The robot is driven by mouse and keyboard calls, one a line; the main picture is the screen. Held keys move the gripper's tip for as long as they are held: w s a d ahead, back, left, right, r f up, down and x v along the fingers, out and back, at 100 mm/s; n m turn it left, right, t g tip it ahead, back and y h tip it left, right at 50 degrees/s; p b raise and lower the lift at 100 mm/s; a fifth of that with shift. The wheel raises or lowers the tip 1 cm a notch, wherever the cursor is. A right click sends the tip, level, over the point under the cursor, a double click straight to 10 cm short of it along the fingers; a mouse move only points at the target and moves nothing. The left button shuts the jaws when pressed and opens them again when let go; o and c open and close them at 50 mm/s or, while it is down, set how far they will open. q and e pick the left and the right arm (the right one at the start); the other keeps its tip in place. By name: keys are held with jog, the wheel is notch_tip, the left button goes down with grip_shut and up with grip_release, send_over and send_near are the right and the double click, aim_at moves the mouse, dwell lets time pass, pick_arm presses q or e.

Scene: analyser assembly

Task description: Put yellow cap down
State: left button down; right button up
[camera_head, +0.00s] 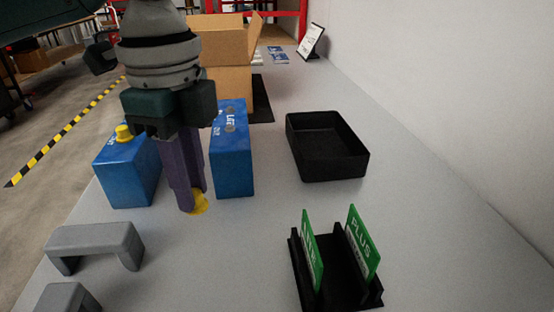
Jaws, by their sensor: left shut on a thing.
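My left gripper (194,196) points down with its purple fingers shut on a yellow cap (200,205). The fingers hide part of the cap. The cap is low, at or just above the grey table; I cannot tell whether it touches. It is in front of and between two blue containers. The left blue container (128,173) has another yellow cap (123,132) on its top. The right blue container (232,160) shows grey round spots on top and no yellow cap. My right gripper is not in view.
An empty black tray (326,172) stands to the right. A black holder (340,287) with green cards is at the front. Grey bracket-shaped blocks (92,238) are at the front left. Cardboard boxes (228,82) stand behind. The table (240,245) is clear at front centre.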

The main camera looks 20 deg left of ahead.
aim_at(209, 253)
pick_arm(q)
notch_tip(209, 253, down, 9)
jog(key=shift+f+b, duration=0.1)
jog(key=shift+b, duration=0.85)
jog(key=shift+f, duration=0.2)
jog(key=c, duration=0.8)
grip_release()
jog(key=shift+o, duration=0.2)
